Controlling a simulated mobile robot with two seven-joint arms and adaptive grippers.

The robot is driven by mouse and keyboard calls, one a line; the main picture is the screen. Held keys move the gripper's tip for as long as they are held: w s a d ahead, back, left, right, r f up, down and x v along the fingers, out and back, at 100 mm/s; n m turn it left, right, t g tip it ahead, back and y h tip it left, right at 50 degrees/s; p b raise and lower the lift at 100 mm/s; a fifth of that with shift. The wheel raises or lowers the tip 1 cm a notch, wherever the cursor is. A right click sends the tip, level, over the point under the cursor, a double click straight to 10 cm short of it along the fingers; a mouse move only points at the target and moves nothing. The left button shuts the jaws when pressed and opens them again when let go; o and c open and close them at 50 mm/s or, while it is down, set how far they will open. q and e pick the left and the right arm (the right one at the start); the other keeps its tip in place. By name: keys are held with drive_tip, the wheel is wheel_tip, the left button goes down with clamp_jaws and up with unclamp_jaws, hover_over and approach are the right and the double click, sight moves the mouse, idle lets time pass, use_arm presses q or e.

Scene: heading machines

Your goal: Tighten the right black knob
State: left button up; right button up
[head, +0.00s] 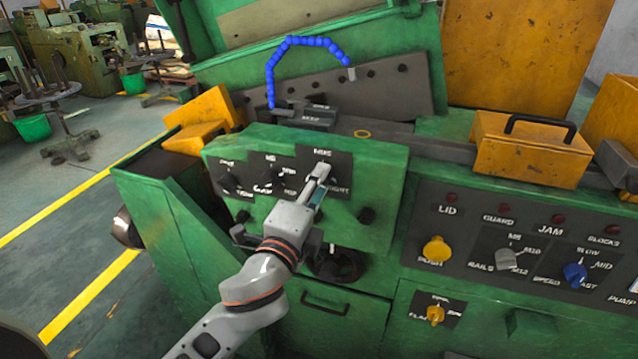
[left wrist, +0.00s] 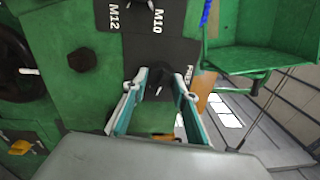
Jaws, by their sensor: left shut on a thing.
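The right black knob sits on the right dark plate (head: 341,162) of the green machine's upper panel. In the head view my left gripper (head: 318,180) covers most of it. In the left wrist view the knob (left wrist: 159,84) shows between my left fingertips (left wrist: 160,88), one on each side, and the gripper is shut on it. A label beside it looks like "FREE". The middle black knob (head: 271,184) and the left black knob (head: 229,181) stand free to the left. My right gripper is not in view.
A dark handwheel (head: 338,265) sits below the panel. The control panel on the right carries a yellow push button (head: 436,250), a grey knob (head: 508,257) and a blue knob (head: 575,274). A blue segmented hose (head: 300,42) arches behind. Open floor lies at the left.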

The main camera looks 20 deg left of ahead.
use_arm(q)
drive_tip(key=shift+m, duration=0.9)
drive_tip(key=shift+f, duration=0.1)
drive_tip(key=o, duration=1.1)
drive_tip(key=shift+s+a+f, duration=0.1)
drive_tip(key=shift+s+a, duration=0.05)
drive_tip(key=shift+s, duration=1.75)
drive_tip(key=shift+s+a+f, duration=0.1)
drive_tip(key=shift+s+a, duration=0.05)
drive_tip(key=shift+s, duration=1.7)
